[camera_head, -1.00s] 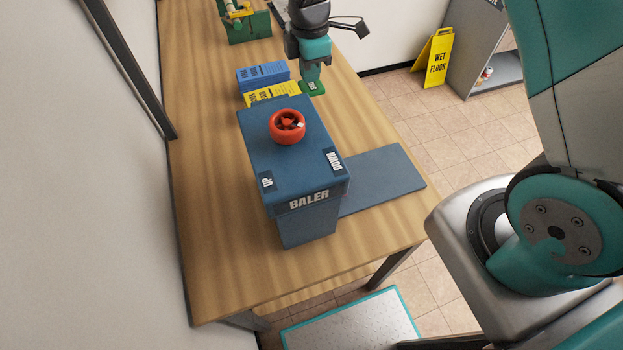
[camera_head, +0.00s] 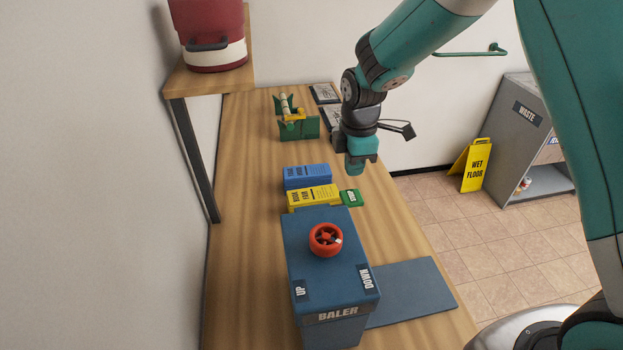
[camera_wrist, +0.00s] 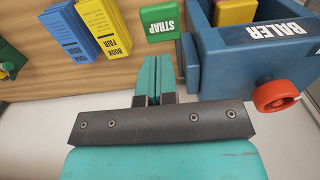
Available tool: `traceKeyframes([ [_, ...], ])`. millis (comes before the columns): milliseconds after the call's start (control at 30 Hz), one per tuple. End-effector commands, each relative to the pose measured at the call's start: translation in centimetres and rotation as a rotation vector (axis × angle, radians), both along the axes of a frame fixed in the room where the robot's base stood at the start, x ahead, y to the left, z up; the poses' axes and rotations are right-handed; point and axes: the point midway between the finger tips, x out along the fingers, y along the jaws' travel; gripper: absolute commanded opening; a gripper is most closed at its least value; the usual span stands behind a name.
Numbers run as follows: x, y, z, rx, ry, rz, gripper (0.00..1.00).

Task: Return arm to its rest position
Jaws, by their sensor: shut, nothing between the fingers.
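My gripper (camera_head: 355,168) is shut and empty. In the head view it hangs above the wooden table, just above and behind the green STRAP block, apart from it. In the wrist view the closed teal fingers (camera_wrist: 153,80) point toward the table, with the green STRAP block (camera_wrist: 161,23) just beyond their tips. My arm reaches in from the upper right and is bent, with the gripper pointing down.
The blue baler (camera_head: 330,265) with a red wheel (camera_head: 326,239) stands in front. Yellow (camera_head: 313,196) and blue (camera_head: 307,175) stacks lie beside the STRAP block. A green holder (camera_head: 298,127) is behind. A red-white cooler (camera_head: 214,45) sits on the left shelf.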

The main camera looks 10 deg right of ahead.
Motion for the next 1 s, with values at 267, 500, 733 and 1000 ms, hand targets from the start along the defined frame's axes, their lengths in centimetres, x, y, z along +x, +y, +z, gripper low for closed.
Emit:
traceKeyframes([
  [267, -2.5, 1.0, 2.0, 0.051, -0.011, -0.119, 0.0],
  [500, -13.1, 3.2, 6.3, 0.207, 0.026, -0.499, 0.0],
  [733, -23.6, 4.2, 7.0, 0.309, 0.119, -0.808, 0.0],
  [1000, -28.1, 4.4, 6.8, 0.336, 0.174, -0.941, 0.0],
])
